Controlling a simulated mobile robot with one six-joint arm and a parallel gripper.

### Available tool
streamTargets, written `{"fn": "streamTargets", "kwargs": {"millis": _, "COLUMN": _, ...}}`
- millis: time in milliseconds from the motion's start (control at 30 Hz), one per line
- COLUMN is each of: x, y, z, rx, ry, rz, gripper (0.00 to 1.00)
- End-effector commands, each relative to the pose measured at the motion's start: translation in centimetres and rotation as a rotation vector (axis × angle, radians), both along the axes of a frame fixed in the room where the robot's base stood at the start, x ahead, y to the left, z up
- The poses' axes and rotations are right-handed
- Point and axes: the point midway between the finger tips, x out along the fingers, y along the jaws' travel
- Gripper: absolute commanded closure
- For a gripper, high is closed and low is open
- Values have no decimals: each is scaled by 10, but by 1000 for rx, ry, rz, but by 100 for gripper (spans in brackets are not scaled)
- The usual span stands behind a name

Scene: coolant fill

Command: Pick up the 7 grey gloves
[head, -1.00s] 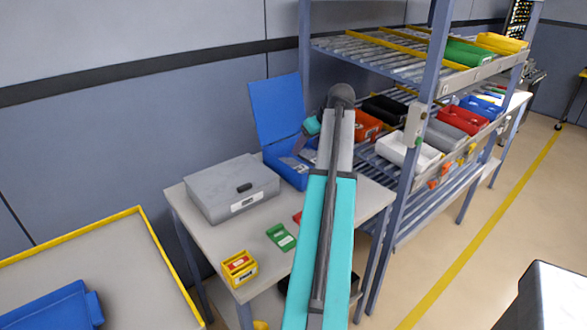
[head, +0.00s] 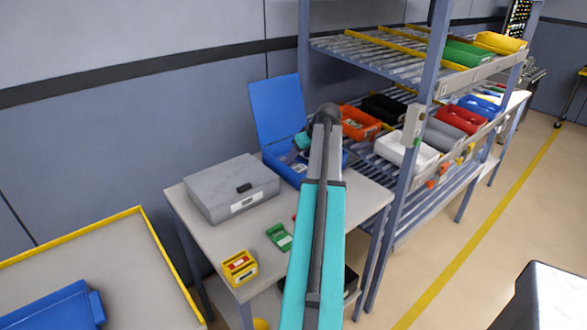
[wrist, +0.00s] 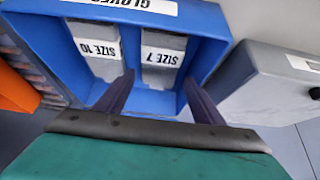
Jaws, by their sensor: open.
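The grey size 7 gloves (wrist: 165,62) lie in one compartment of an open blue box (wrist: 218,22), under a white label that reads SIZE 7 upside down in the wrist view. The grey size 10 gloves (wrist: 101,62) lie in the compartment to their left, past a blue divider. My gripper (wrist: 158,78) is open, its two dark fingers apart and pointing into the box, with the size 7 gloves between them in the picture. Whether the fingers touch them I cannot tell. In the head view the blue box (head: 273,158) is partly hidden by my arm.
The box's raised blue lid (head: 275,108) stands behind it. A closed grey case (head: 232,188) stands left of the box. A green tray (head: 280,237) and a yellow box (head: 239,267) are at the table's front. An orange bin (head: 360,123) is on the rack at right.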

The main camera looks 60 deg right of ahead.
Motion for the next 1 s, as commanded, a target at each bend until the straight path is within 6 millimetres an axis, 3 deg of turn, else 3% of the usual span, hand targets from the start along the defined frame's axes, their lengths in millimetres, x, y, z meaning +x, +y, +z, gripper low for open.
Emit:
{"fn": "streamTargets", "kwargs": {"millis": 267, "x": 3, "y": -1, "z": -5, "rx": 0, "ry": 0, "rz": 0, "gripper": 38}}
{"fn": "streamTargets", "kwargs": {"millis": 700, "x": 22, "y": -8, "z": -39, "rx": 0, "ry": 0, "rz": 1, "gripper": 38}}
{"fn": "streamTargets", "kwargs": {"millis": 1000, "x": 24, "y": -8, "z": -46, "rx": 0, "ry": 0, "rz": 1, "gripper": 38}}
